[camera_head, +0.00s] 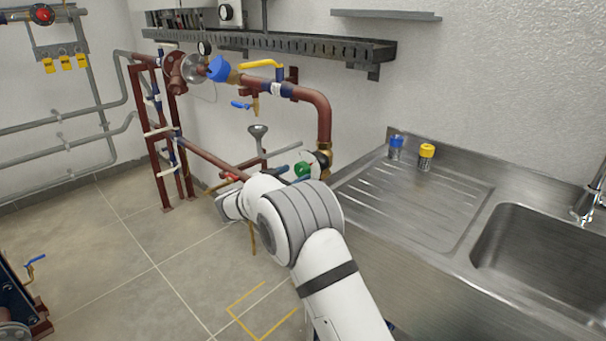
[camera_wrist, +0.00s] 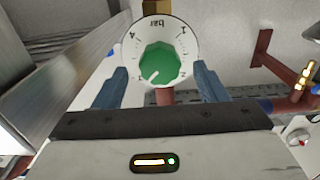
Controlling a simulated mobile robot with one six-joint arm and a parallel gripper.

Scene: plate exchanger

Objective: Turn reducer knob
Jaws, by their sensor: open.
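The reducer knob (camera_wrist: 160,65) is green and ribbed, with a white pointer mark, on a round white dial (camera_wrist: 183,47) marked "bar" with numbers. In the wrist view the pointer aims to the lower left. In the head view the knob (camera_head: 302,169) shows at the lower end of the red pipe, just past my arm. My gripper (camera_wrist: 160,72) is open, with one blue finger on each side of the knob in the picture and a visible gap on both sides. I cannot tell whether the fingertips reach around the knob. My arm hides most of the gripper in the head view.
A steel sink counter (camera_head: 365,215) stands close on the right, with blue (camera_head: 396,146) and yellow-capped (camera_head: 426,157) items on it. Red pipework (camera_head: 322,115) with a yellow lever (camera_head: 262,64) runs above the knob. A funnel (camera_head: 258,130) stands to its left. The floor at left is mostly clear.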

